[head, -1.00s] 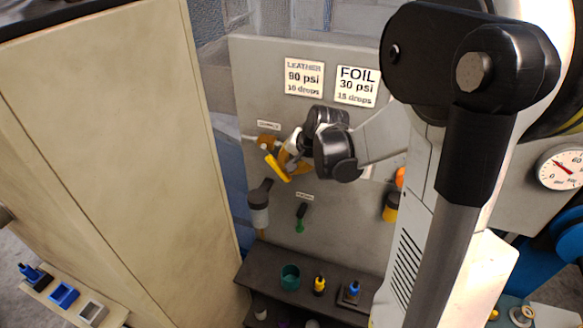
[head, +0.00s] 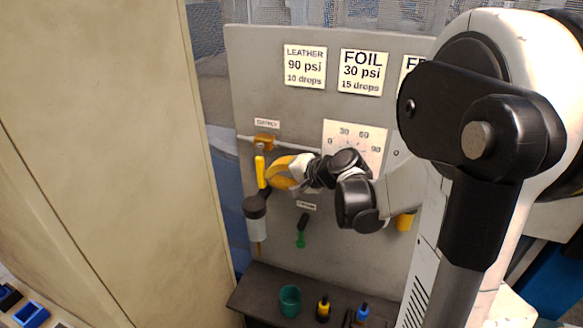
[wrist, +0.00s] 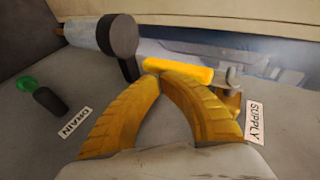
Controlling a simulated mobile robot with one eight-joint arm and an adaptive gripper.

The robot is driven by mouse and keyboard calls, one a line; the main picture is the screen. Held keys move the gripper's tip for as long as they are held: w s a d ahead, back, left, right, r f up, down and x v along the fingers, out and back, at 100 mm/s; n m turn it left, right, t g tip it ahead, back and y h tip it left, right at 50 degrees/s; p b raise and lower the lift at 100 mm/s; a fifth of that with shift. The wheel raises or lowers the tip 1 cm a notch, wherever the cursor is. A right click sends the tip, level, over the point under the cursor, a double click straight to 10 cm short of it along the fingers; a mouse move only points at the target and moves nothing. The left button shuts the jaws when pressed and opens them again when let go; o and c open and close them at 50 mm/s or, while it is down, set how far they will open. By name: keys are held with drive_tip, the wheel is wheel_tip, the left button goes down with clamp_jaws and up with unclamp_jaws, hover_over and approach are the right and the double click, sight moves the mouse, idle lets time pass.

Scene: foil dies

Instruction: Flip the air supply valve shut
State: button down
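The air supply valve has a brass body (head: 264,141) under the SUPPLY label and a yellow handle (head: 261,172). In the head view the handle points down, roughly square to the pipe. My gripper (head: 268,178) has yellow fingers just right of the handle's lower part. In the wrist view the fingertips (wrist: 155,70) come together at the outer end of the handle (wrist: 185,71), touching or nearly touching it. I see no handle between the fingers. The valve body (wrist: 230,98) is partly behind the right finger.
A dark-capped filter bowl (head: 255,218) hangs close below the handle. A green drain handle (head: 301,238) is lower right. A gauge (head: 353,143) sits behind my arm. A shelf (head: 262,292) holds a green cup and bottles. A tall beige cabinet (head: 95,130) stands left.

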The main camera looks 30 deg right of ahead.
idle(0.6)
drive_tip(key=v, duration=1.2)
